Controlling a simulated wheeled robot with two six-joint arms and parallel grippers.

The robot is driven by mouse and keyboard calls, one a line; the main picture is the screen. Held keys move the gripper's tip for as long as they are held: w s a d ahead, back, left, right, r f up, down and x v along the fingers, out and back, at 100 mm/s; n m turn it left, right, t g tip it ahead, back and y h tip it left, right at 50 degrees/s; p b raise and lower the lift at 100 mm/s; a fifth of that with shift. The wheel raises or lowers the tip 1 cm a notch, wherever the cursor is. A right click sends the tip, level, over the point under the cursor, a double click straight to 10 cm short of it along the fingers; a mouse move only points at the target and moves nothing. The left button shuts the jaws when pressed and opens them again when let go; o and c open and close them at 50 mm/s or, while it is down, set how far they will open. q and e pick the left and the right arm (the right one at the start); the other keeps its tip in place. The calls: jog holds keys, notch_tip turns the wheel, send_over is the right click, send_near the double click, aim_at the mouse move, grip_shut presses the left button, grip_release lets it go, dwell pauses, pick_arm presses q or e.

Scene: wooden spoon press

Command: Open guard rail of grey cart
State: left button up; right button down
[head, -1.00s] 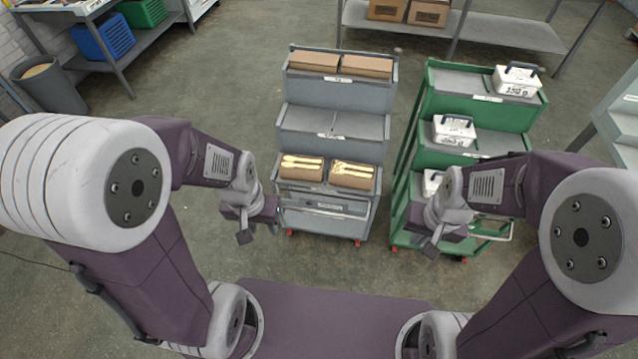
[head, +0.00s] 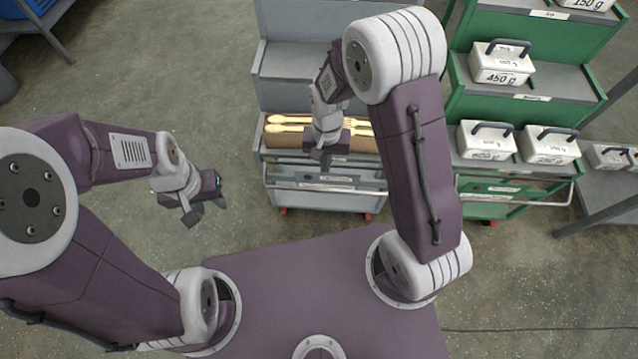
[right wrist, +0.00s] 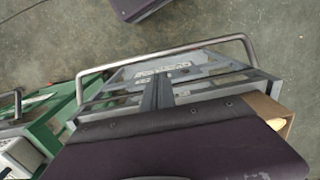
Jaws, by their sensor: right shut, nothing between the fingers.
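The grey cart (head: 285,62) stands ahead of me in the head view, with wooden spoons (head: 288,124) on its lowest shelf. Its guard rail (head: 340,189) is a pale bar across the lower front; it also shows in the right wrist view as a curved metal tube (right wrist: 165,54). My right gripper (head: 324,150) is over the front of the cart, near the spoons. In the right wrist view its fingers (right wrist: 158,78) are together and empty, over the labelled front, apart from the tube in the picture. My left gripper (head: 205,210) is open and empty, left of the cart.
A green cart (head: 570,82) with several white labelled weights (head: 502,66) stands close to the right of the grey cart and has its own front rail (head: 515,197). A grey shelf stands at far right.

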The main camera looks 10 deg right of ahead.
notch_tip(320, 180, down, 10)
jog(key=b, duration=0.4)
jog(key=shift+a, duration=0.15)
